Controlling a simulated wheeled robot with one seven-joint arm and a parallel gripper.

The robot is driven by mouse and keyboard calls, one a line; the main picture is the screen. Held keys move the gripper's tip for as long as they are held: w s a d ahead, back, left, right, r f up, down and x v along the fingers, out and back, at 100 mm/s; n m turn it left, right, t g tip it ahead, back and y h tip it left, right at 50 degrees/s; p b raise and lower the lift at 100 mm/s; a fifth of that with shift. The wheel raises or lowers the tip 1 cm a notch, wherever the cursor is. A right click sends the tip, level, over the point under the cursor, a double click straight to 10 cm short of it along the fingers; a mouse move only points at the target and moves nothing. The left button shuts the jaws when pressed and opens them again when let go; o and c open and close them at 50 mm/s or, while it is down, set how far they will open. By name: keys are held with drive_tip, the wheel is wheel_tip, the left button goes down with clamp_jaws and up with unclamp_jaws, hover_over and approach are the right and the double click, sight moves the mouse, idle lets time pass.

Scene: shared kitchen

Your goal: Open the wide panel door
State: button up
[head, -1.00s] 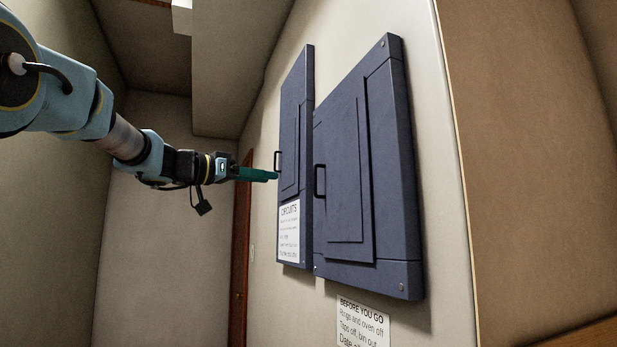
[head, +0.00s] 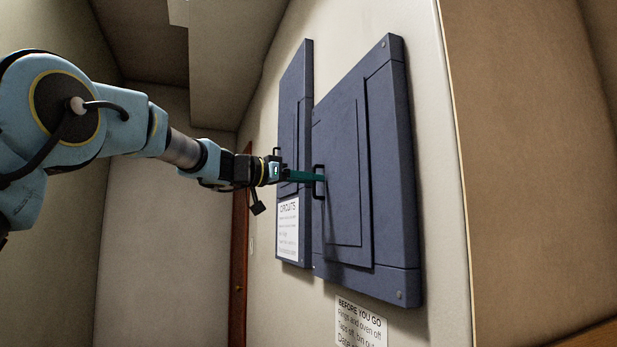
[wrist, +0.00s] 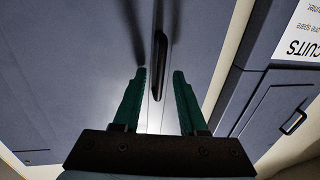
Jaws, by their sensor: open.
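The wide blue panel (head: 390,170) is mounted on the wall, and its inner door (head: 345,190) looks shut. Its black bar handle (head: 319,188) is upright at the door's left edge. My gripper (head: 318,177) reaches in from the left, its green fingertips at the handle. In the wrist view the fingers (wrist: 159,74) are apart, with the dark handle (wrist: 160,52) lined up between the tips. I cannot tell how far the fingers reach around it or whether they touch it.
A narrower blue panel (head: 298,100) with its own handle and a "CIRCUITS" sign (head: 288,229) is just left of the wide one, behind my gripper. A "BEFORE YOU GO" notice (head: 360,322) is below. A brown door (head: 240,235) stands farther back.

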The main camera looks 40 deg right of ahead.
clamp_jaws()
idle(0.3)
idle(1.1)
